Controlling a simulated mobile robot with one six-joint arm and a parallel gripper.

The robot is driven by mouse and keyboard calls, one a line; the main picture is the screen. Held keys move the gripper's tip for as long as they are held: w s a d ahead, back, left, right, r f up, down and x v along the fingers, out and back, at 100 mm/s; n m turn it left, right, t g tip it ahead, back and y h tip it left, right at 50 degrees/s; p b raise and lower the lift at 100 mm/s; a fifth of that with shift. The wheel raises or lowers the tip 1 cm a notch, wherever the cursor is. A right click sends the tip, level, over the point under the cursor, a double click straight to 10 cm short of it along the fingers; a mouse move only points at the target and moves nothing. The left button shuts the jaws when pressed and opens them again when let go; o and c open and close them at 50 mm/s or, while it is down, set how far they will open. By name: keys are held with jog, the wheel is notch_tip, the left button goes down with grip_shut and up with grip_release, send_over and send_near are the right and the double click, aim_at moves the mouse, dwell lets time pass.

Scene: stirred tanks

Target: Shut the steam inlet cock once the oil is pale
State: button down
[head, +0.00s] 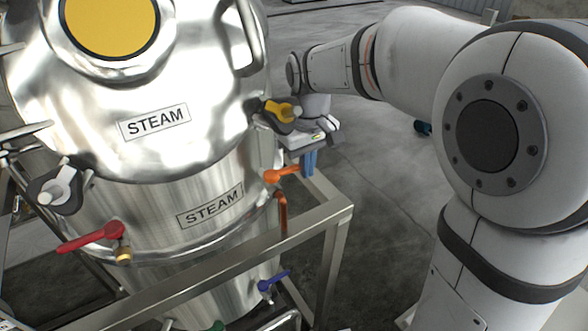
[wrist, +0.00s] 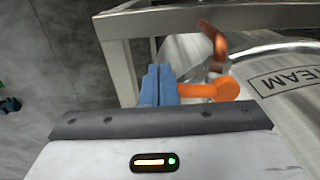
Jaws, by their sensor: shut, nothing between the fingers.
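The steel tank (head: 100,165) carries two STEAM labels; the lower label (head: 210,207) lies left of an orange-handled cock (head: 284,174). The handle also shows in the wrist view (wrist: 214,90), reaching left from its round hub. My gripper (head: 309,161) is shut and empty, with its blue fingers (wrist: 158,84) at the free end of the orange handle. I cannot tell whether they touch it. A round sight glass (head: 110,22) at the tank's top left shows an even golden yellow. No cock is named as the inlet in view.
A yellow-handled cock (head: 281,110) sits close above my gripper. A red-handled cock (head: 92,237), a white-handled one (head: 62,188) and a blue-handled one (head: 271,282) are on the tank. A steel frame (head: 335,212) runs in front; the floor at right is mostly clear.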

jog(key=shift+w+a, duration=0.2)
jog(key=shift+w, duration=0.1)
jog(key=shift+s+d+r, duration=0.1)
jog(key=shift+s+d, duration=0.15)
jog(key=shift+s, duration=0.1)
notch_tip(320, 180, up, 7)
jog(key=p, duration=0.5)
dwell(0.7)
dwell(0.3)
jog(key=s+d+f+m+t+b, duration=0.1)
jog(key=s+d+f+m, duration=0.1)
jog(key=s+d, duration=0.5)
jog(key=s+d+f+m+t+b, duration=0.2)
jog(key=s+d+f+m, duration=0.1)
jog(key=s+d, duration=0.4)
jog(key=shift+s+d+m, duration=0.15)
jog(key=shift+s+m, duration=0.75)
jog(key=shift+s, duration=0.15)
jog(key=shift+f, duration=0.1)
